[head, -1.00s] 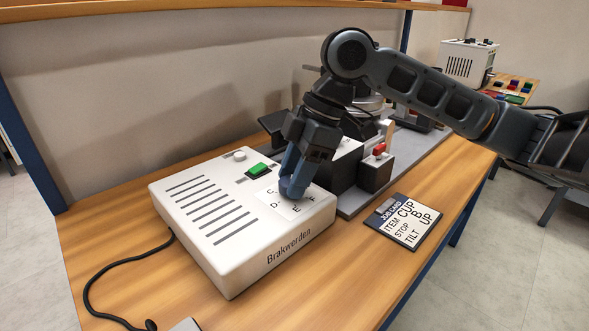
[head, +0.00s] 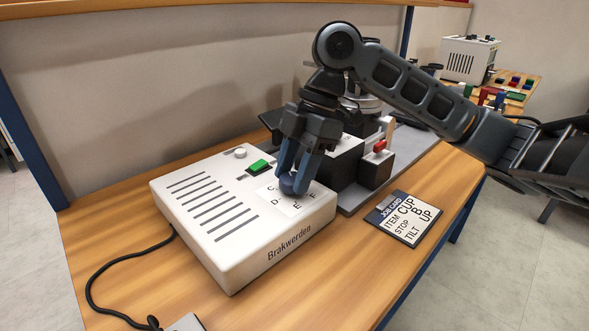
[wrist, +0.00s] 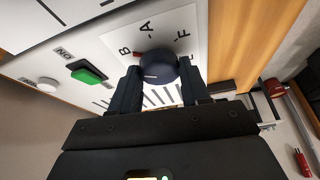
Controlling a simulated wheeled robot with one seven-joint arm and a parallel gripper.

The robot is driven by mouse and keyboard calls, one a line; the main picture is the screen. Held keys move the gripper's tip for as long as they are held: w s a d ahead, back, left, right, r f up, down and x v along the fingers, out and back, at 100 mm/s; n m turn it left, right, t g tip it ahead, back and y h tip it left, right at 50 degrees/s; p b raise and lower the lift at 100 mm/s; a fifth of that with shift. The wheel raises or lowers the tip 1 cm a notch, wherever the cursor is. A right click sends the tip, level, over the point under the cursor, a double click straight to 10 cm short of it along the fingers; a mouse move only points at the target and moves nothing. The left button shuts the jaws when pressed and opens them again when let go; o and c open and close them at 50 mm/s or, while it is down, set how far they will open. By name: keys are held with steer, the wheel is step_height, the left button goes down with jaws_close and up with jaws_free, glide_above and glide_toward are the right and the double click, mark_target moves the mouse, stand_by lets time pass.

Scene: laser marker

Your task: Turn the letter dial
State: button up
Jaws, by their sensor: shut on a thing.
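The white Brakwerden box (head: 235,235) stands on the wooden bench. Its round dark blue dial (head: 287,185) sits on a white plate (head: 290,208) lettered around it. My gripper (head: 294,184) points down and is shut on the dial, one finger on each side. In the wrist view the dial (wrist: 158,68) sits between my two fingers (wrist: 160,88). A small red mark shows at the dial's edge beside the letter B; A and F are also readable. The fingers hide part of the lettering. The job card (head: 404,217) reads ITEM CUP, STOP B, TILT UP.
A green switch (head: 258,167) and a light round knob (head: 239,153) are on the box top near the dial. A cable (head: 95,295) lies at the left.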

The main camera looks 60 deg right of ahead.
steer(key=o, duration=1)
steer(key=shift+p+v, duration=0.55)
steer(key=shift+v, duration=3.3)
steer(key=shift+d+r, duration=0.1)
step_height(320, 180, up, 7)
steer(key=p, duration=0.6)
